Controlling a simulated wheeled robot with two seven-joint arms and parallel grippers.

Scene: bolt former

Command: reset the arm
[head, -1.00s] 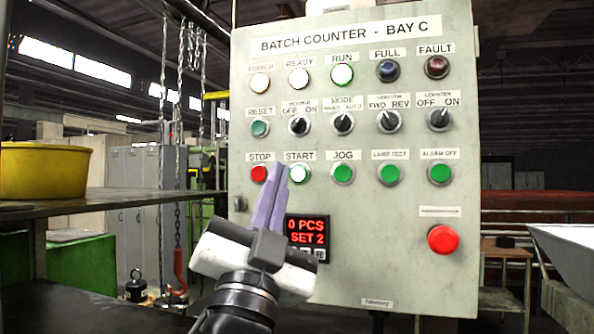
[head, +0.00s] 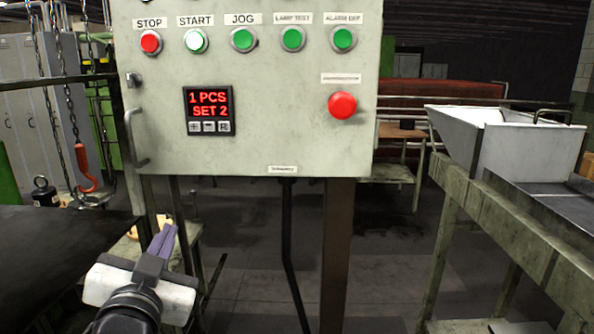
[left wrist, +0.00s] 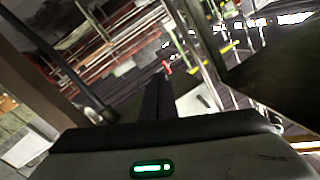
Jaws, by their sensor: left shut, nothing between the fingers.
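My left gripper (head: 165,240) is low at the lower left of the head view, below the control panel (head: 260,150) and apart from it. Its purple fingers are together with nothing between them. In the left wrist view the dark shut fingers (left wrist: 156,98) point away from the camera. The panel's START button (head: 196,41) is lit white-green. The counter display (head: 209,106) reads 1 PCS, SET 2. My right gripper is in neither view.
A dark table (head: 60,245) lies at the left, close to my left arm. A red hook (head: 85,165) hangs on a chain behind it. A white hopper (head: 500,140) stands on a frame at the right. Open floor lies below the panel.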

